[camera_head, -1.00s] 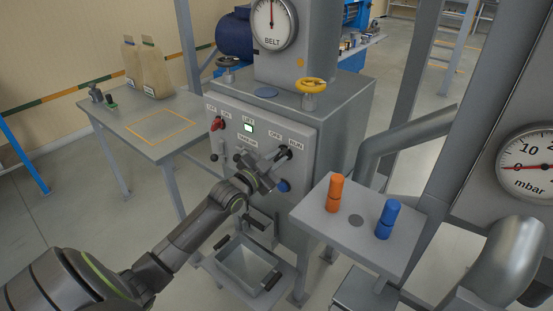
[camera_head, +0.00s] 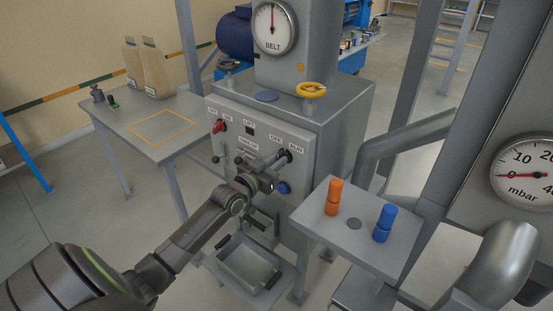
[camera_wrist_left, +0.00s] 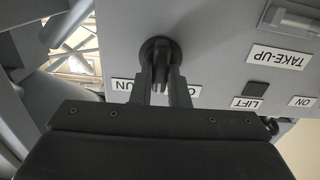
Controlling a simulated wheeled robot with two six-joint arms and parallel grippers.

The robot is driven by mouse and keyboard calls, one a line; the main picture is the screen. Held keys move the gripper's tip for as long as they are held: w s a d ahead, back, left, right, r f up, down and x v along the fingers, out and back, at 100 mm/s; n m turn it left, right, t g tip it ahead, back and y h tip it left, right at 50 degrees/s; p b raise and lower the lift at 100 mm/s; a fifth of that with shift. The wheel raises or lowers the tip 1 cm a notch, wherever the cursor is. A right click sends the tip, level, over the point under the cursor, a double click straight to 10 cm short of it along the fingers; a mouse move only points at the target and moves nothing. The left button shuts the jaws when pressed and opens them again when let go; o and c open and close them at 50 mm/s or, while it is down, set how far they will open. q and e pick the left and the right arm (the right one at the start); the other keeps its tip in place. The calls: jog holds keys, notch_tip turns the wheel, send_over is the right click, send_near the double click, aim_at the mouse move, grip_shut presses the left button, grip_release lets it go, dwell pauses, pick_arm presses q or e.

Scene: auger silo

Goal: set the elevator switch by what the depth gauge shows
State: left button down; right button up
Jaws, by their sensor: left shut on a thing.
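A grey control panel (camera_head: 262,134) carries a black rotary switch (camera_wrist_left: 160,50) between the OFF and RUN labels. My left gripper (camera_head: 282,160) reaches the panel from the lower left; in the left wrist view its two fingers (camera_wrist_left: 164,82) are closed on the black switch's handle. The switch's exact setting is hard to tell behind the fingers. The LIFT lamp (camera_head: 250,130) is dark. A BELT gauge (camera_head: 273,27) above has its needle pointing up. A mbar gauge (camera_head: 524,172) at right reads near 0. No gauge labelled depth shows. My right gripper is not in view.
A red switch (camera_head: 218,127) and a blue button (camera_head: 284,188) flank the panel. A yellow handwheel (camera_head: 311,90) sits on top. A small stand (camera_head: 325,232) at right holds orange and blue cylinders. An open bin (camera_head: 250,265) is below my arm. A side table (camera_head: 190,110) stands left.

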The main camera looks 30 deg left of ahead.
pick_arm(q)
jog(key=n+p, duration=0.1)
jog(key=n, duration=0.4)
jog(key=shift+a+n, duration=0.15)
jog(key=shift+n, duration=0.15)
dwell(0.4)
jog(key=c, duration=1.4)
grip_release()
jog(key=s+a+p, duration=0.1)
jog(key=s+p, duration=0.3)
jog(key=s, duration=1.3)
jog(key=shift+s+a, duration=0.15)
jog(key=shift+a, duration=0.05)
jog(key=shift+f, duration=0.1)
